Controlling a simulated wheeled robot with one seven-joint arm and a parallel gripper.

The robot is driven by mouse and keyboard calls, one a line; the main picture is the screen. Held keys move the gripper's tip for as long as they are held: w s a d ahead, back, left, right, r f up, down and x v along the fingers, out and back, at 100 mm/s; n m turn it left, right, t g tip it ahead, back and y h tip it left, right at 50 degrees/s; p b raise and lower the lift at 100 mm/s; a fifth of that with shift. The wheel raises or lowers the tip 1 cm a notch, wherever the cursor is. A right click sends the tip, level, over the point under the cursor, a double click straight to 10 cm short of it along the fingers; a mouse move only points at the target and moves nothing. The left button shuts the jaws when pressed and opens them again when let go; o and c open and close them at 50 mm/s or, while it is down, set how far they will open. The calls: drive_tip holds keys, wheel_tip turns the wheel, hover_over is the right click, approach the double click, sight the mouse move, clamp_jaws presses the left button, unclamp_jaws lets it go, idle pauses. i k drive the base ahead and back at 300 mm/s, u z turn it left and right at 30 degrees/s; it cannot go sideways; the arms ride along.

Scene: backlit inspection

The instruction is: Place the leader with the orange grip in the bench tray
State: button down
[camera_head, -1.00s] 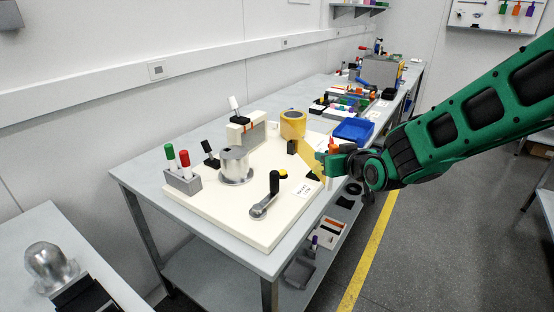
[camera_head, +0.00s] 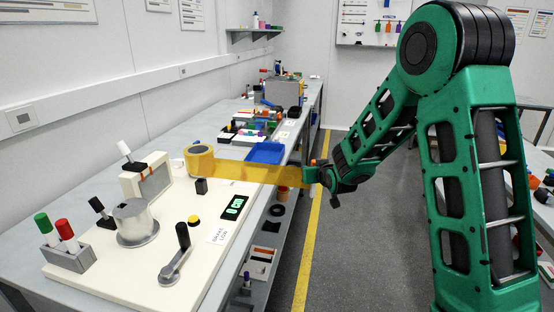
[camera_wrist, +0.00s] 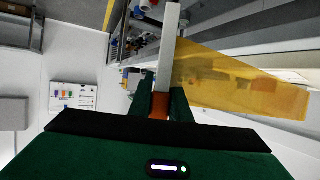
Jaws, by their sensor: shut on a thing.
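The leader is a grey bar (camera_wrist: 168,50) with an orange grip (camera_wrist: 159,106), seen in the wrist view. My gripper (camera_wrist: 160,100) is shut on the orange grip. A translucent yellow film (camera_wrist: 235,80) runs from the leader. In the head view, the film stretches from the yellow roll (camera_head: 200,160) at the bench's left side to my gripper (camera_head: 308,175), which is out beyond the bench's right edge, over the aisle. A blue tray (camera_head: 265,152) sits on the bench behind the film; the film covers part of its near side.
Red and green capped markers stand at left. Various items crowd the bench farther back. The floor aisle (camera_head: 290,255) is clear.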

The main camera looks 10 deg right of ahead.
sight(265, 159)
drive_tip(key=z, duration=0.35)
drive_tip(key=i, duration=1.45)
drive_tip(key=z, duration=0.3)
